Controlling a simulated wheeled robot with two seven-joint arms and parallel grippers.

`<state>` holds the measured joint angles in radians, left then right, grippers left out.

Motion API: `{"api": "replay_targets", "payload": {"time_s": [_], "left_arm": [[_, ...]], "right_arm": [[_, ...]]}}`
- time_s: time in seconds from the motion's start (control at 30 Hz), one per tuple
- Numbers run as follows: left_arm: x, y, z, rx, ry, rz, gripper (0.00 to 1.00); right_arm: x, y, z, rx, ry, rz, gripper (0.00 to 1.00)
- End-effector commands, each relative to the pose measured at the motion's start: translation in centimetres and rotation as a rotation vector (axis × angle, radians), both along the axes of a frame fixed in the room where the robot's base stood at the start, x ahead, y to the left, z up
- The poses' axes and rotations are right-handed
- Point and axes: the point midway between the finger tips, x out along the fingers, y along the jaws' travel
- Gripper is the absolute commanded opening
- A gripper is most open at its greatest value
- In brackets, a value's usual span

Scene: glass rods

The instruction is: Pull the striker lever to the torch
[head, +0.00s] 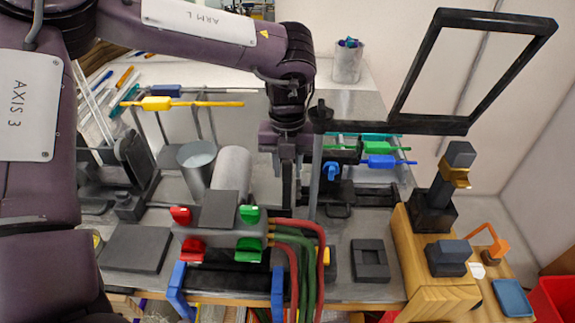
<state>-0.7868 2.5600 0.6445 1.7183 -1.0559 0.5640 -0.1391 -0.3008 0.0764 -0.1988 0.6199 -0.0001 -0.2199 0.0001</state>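The torch (231,172) appears to be the thick pale grey cylinder behind a block with red and green knobs (249,215); red and green hoses run from the block. My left gripper (289,203) points down just right of the torch, close to an upright grey rod. Its dark fingers overlap dark parts behind, so I cannot tell whether they hold anything. A blue knob-like part (331,172) on a black mount stands right of the gripper; it may belong to the striker, but I cannot make out the lever for certain. My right gripper is not in view.
A black open frame (470,70) rises at the upper right. Coloured rods rest on racks, with a yellow one (158,103) at left. A grey metal cup (197,163) stands left of the torch. A wooden block (432,262) with dark fittings is at right.

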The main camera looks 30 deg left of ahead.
Motion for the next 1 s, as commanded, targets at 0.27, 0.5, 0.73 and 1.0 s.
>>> {"api": "replay_targets", "payload": {"time_s": [0.27, 0.5, 0.73, 1.0], "left_arm": [[0.0, 0.0, 0.0, 0.000, 0.000, 0.000, 0.14], [-1.4, -0.7, 0.2, -0.002, 0.001, -0.002, 0.14], [-2.5, -1.2, 0.4, -0.001, 0.003, -0.001, 0.14], [-2.5, -1.2, 0.4, -0.001, 0.002, -0.001, 0.14]], "right_arm": [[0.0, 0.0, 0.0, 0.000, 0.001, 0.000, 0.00], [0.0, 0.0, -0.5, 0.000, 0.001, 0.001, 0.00], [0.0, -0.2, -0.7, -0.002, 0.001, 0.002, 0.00], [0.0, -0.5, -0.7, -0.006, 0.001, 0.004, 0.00]]}}
